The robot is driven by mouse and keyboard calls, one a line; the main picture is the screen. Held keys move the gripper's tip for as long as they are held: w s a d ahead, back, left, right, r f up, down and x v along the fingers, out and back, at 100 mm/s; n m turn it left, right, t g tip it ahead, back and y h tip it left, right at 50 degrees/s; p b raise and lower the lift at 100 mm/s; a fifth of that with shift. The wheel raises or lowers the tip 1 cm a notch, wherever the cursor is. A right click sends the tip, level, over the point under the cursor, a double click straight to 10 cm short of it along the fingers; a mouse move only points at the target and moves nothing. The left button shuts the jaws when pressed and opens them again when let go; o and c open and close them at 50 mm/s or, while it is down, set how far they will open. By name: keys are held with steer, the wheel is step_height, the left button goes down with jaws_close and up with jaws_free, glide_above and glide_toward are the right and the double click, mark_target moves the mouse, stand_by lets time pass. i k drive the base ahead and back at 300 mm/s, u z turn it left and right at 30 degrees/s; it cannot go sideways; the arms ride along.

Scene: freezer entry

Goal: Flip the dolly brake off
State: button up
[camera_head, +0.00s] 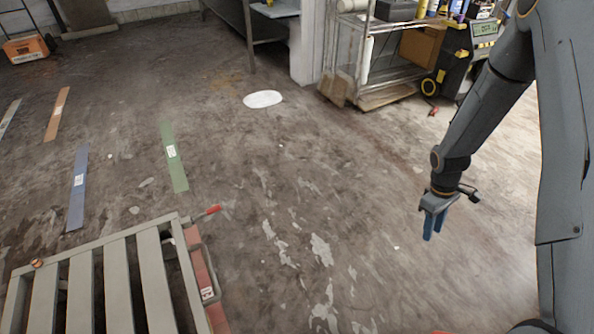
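The dolly (149,275) is at the lower left, with a grey slatted top and a reddish strip along its right side. Its near part is cut off by the frame edge. A small lever with a red tip (212,210) sticks out at the dolly's far right corner, angled slightly up and to the right. I take it for the brake. My gripper (434,225) hangs above the floor well to the right of the lever, with its blue fingers pointing down. The fingers look close together and hold nothing that I can see. Any gap between them is unclear.
Floor strips in green (174,157), blue (78,187) and orange (57,114) lie beyond the dolly. A white patch (263,99) is on the floor. A wire shelf (370,40) and a yellow-black machine (455,70) stand at the back right. The floor between lever and gripper is clear.

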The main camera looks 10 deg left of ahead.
mark_target(209, 212)
steer(key=i, duration=1.55)
steer(key=u, duration=2.85)
steer(key=i, duration=0.5)
